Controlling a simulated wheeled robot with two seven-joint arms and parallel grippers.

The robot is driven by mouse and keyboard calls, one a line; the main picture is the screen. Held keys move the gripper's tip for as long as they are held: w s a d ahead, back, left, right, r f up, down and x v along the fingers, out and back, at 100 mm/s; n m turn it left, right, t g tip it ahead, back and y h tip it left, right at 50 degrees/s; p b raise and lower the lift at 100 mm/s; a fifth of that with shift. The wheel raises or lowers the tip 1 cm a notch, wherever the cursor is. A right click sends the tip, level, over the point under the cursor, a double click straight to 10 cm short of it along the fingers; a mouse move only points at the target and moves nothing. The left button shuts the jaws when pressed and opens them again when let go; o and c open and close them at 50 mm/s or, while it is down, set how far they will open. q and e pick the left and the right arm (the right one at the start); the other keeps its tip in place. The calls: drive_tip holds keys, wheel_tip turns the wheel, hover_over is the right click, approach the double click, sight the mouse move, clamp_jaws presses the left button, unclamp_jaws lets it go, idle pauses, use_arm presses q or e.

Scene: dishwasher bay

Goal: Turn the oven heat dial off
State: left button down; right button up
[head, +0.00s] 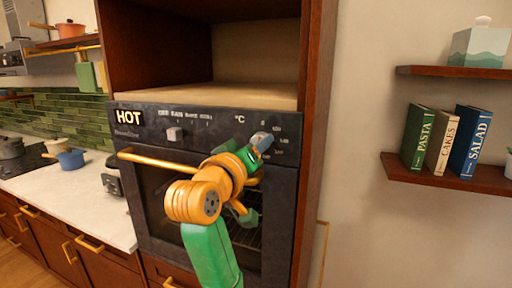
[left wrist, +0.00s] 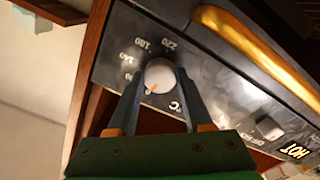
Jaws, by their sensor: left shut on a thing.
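The oven heat dial (head: 264,138) is a pale round knob at the right end of the oven's dark control panel (head: 222,122), below the °C mark. In the left wrist view the dial (left wrist: 160,74) sits between my two dark fingertips, and its orange mark points toward the bottom of the picture, slightly left. Printed numbers such as 220, 180 and 140 curve around it. My left gripper (head: 256,148) is shut on the dial, and its arm hides part of the oven door. A lit HOT sign (head: 129,117) shows on the panel. My right gripper is not in view.
A second knob (head: 175,134) sits left on the panel. A gold door handle (head: 160,160) runs across below. White counter (head: 75,190) with pots lies left. A wall shelf (head: 445,177) with books is right. An empty cabinet opening is above the oven.

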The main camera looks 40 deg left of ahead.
use_arm(q)
drive_tip(key=shift+n, duration=0.6)
drive_tip(key=shift+c, duration=1.5)
unclamp_jaws()
drive_tip(key=shift+w, duration=0.1)
drive_tip(key=v, duration=0.7)
drive_tip(key=shift+b, duration=0.4)
